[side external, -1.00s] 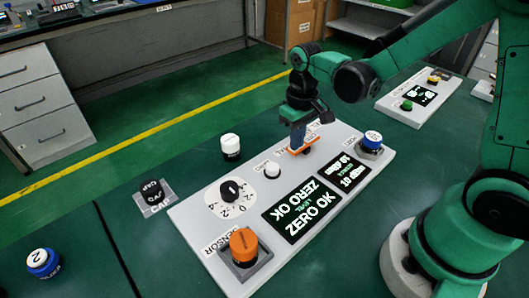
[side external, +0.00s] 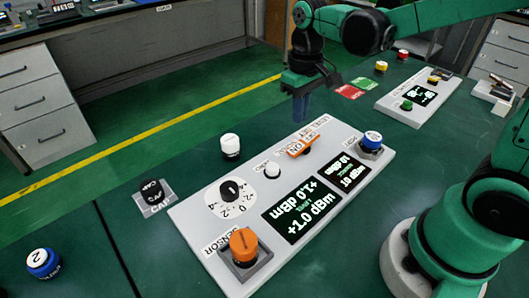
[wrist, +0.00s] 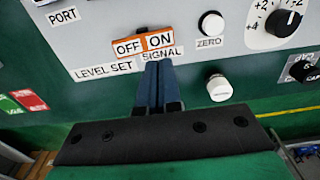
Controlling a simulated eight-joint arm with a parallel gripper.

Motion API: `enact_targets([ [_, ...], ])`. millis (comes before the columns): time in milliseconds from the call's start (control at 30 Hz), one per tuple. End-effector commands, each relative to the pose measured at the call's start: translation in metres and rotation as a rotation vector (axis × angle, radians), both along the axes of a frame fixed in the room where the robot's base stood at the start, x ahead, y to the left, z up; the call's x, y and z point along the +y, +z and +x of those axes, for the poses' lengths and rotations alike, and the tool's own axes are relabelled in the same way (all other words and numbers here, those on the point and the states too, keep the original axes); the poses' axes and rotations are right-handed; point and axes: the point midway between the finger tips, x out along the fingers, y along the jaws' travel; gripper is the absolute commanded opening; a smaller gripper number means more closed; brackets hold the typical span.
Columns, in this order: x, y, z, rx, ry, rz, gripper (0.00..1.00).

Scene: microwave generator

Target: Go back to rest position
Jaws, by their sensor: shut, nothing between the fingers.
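My gripper (side external: 299,108) is shut and empty, raised above the back edge of the white panel (side external: 215,262). In the wrist view, its blue fingers (wrist: 156,78) are together, below the orange OFF/ON signal switch (wrist: 143,45) in the picture. The switch also shows in the side view (side external: 302,147), apart from the fingers. The panel display (side external: 297,212) reads +1.0 dBm, and the smaller one (side external: 345,172) reads 10 dBm. A white ZERO button (side external: 271,169) and a black dial (side external: 230,190) sit beside the switch.
An orange sensor plug (side external: 243,245) and a blue plug (side external: 372,140) stand at the panel's ends. A white cylinder (side external: 230,146), black cap (side external: 152,191) and blue-white cap (side external: 43,262) stand on the green table. Red and green cards (side external: 350,92) lie behind.

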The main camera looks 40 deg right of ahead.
Motion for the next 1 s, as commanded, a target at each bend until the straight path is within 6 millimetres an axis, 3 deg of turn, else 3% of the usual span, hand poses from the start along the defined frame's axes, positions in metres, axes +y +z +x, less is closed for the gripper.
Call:
enact_targets([
  [467, 0.001, 0.007, -0.003, -0.024, 0.000, -0.002, 0.00],
  [733, 0.012, 0.025, -0.027, -0.294, 0.002, -0.011, 0.00],
  [1000, 0.021, 0.029, -0.046, -0.560, 0.001, -0.004, 0.00],
])
